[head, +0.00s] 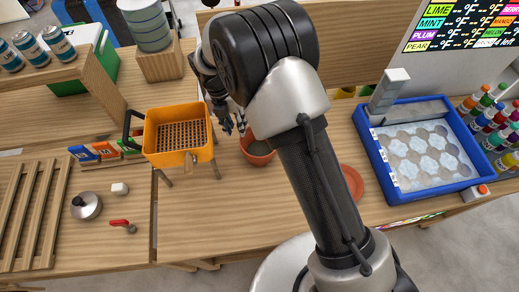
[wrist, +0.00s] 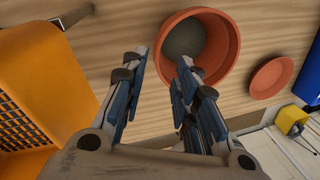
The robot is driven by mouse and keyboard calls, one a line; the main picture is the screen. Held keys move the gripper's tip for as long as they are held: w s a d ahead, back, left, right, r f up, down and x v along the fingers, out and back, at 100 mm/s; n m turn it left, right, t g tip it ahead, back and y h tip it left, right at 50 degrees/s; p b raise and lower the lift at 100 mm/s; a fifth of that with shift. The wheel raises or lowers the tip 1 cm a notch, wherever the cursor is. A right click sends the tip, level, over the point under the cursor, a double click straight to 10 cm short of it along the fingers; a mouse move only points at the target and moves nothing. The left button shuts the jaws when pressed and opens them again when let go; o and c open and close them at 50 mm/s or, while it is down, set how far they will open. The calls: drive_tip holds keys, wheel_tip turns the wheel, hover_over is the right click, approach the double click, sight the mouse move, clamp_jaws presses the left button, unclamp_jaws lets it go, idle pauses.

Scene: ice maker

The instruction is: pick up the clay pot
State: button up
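The clay pot (head: 258,150) is a round terracotta pot standing on the wooden table, just right of the orange basket in the head view. My arm hides part of it there. In the wrist view the clay pot (wrist: 229,48) is seen from above, with its open mouth and grey inside showing. My gripper (head: 234,125) is above the table at the pot's left rim. In the wrist view my gripper (wrist: 162,62) is open, with a gap between its fingers. The right finger overlaps the pot's near-left rim; the left finger is over bare table. I cannot tell whether either touches the pot.
An orange basket (head: 205,151) on legs stands close left of the pot. A terracotta saucer (wrist: 271,78) lies to the pot's right, partly behind my arm in the head view. A blue tray (head: 378,165) with ice moulds is further right. Bare table lies in front.

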drive_tip(key=shift+w+d+f+b, duration=0.1)
drive_tip(key=shift+d+f+b, duration=0.2)
drive_tip(key=shift+f, duration=1.05)
drive_tip(key=shift+w+d+f+b, duration=0.15)
drive_tip(key=shift+d+f+b, duration=0.1)
drive_tip(key=shift+f, duration=1.15)
drive_tip(key=shift+w+d+f+b, duration=0.1)
drive_tip(key=shift+d+f+b, duration=0.2)
drive_tip(key=shift+f, duration=1.05)
drive_tip(key=shift+c, duration=0.4)
clamp_jaws()
drive_tip(key=shift+r, duration=0.1)
